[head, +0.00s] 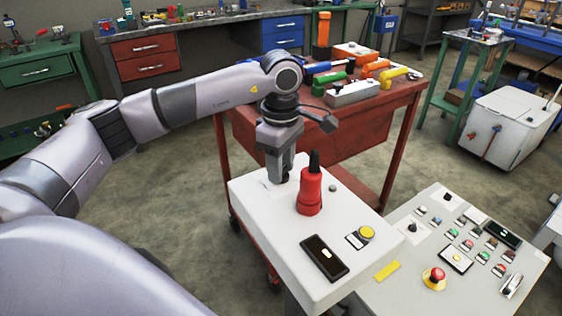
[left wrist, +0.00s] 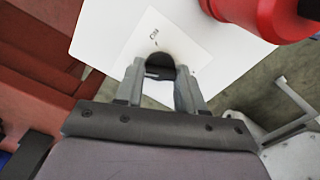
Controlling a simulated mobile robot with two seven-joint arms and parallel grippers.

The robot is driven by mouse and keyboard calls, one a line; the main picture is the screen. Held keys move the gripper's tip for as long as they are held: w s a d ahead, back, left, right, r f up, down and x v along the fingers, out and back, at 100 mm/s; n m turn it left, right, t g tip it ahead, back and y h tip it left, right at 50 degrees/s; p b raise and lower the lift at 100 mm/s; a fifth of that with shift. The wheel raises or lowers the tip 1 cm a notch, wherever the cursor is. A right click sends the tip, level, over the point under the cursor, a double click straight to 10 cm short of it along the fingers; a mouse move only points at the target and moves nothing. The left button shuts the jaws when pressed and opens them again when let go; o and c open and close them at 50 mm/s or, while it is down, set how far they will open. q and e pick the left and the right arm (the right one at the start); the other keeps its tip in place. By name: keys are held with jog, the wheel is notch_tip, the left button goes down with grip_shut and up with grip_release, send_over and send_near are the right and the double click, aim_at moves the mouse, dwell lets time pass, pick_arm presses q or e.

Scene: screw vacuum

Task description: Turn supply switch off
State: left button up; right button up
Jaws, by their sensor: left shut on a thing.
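The supply switch, a black round knob on a white label plate, sits on the top of a white box (head: 265,215). In the left wrist view the knob (left wrist: 160,60) lies between the two fingers of my left gripper (left wrist: 160,80). In the head view my left gripper (head: 281,172) points down at the box's back left corner, shut on the knob, which it mostly hides. The plate (left wrist: 152,38) carries small lettering that I cannot read surely. My right gripper is not in view.
A red tool with a black tip (head: 310,190) stands upright on the box, close to the right of my gripper. A black display (head: 324,258) and a yellow button (head: 366,232) are nearer. A button panel (head: 445,285) is at right, a red tool cart (head: 330,140) behind.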

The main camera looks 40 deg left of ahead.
pick_arm(q)
jog(key=shift+a+n, duration=0.1)
jog(key=shift+n, duration=1.8)
jog(key=o, duration=1)
jog(key=shift+o, duration=0.2)
notch_tip(320, 180, up, 7)
jog(key=shift+r+p, duration=0.1)
jog(key=shift+p, duration=0.4)
